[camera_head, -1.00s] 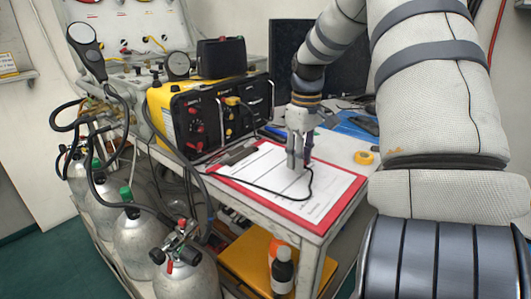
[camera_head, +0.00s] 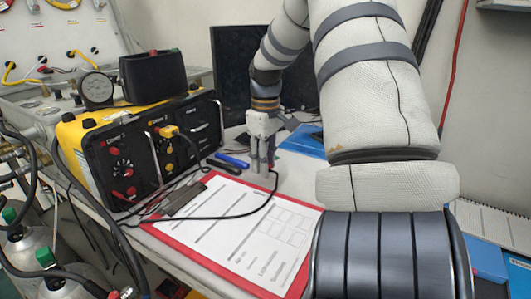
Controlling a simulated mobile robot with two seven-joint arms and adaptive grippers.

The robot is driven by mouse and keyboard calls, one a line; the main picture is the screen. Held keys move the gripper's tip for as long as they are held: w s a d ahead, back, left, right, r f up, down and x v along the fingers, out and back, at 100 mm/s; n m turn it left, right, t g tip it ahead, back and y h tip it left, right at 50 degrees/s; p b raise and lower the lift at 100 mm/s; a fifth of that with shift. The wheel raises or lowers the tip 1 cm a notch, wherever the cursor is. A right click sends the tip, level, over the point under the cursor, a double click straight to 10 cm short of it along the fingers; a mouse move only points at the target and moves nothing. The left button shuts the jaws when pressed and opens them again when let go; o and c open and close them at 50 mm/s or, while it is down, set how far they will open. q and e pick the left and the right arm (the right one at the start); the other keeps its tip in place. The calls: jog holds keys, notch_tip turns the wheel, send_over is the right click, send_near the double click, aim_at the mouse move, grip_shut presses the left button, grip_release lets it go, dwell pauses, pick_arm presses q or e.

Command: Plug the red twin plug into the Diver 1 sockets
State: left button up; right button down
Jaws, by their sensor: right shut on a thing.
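The yellow and black dive panel (camera_head: 70,150) stands at the left of the table. Its Diver 1 section (camera_head: 118,165) is the left one, with red knobs and red sockets (camera_head: 124,197) low on its face. A yellow plug (camera_head: 168,132) sits in the Diver 2 section beside it. A black cable (camera_head: 248,212) hangs from there. My left gripper is not in view.
A red clipboard (camera_head: 163,237) with white paper lies in front of the panel, the cable looping over it. Blue and black pens (camera_head: 232,160) lie behind it. A black monitor (camera_head: 228,65) stands at the back. Gas cylinders (camera_head: 55,283) stand at lower left.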

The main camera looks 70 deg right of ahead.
jog(key=shift+w+r, duration=0.15)
jog(key=w+a+r, duration=0.4)
jog(key=a, duration=0.4)
jog(key=w+a+r+n, duration=0.1)
jog(key=w+a+r, duration=0.25)
jog(key=a, duration=0.35)
jog(key=w+a+r, duration=0.4)
jog(key=w+a, duration=0.1)
jog(key=a, duration=0.3)
jog(key=w, duration=0.3)
jog(key=w+d, duration=0.1)
jog(key=w, duration=0.1)
jog(key=shift+w+d+f+b, duration=0.1)
jog(key=shift+w+f+b, duration=0.2)
jog(key=shift+b, duration=0.1)
jog(key=shift+s, duration=0.1)
dwell(0.6)
jog(key=shift+p, duration=0.3)
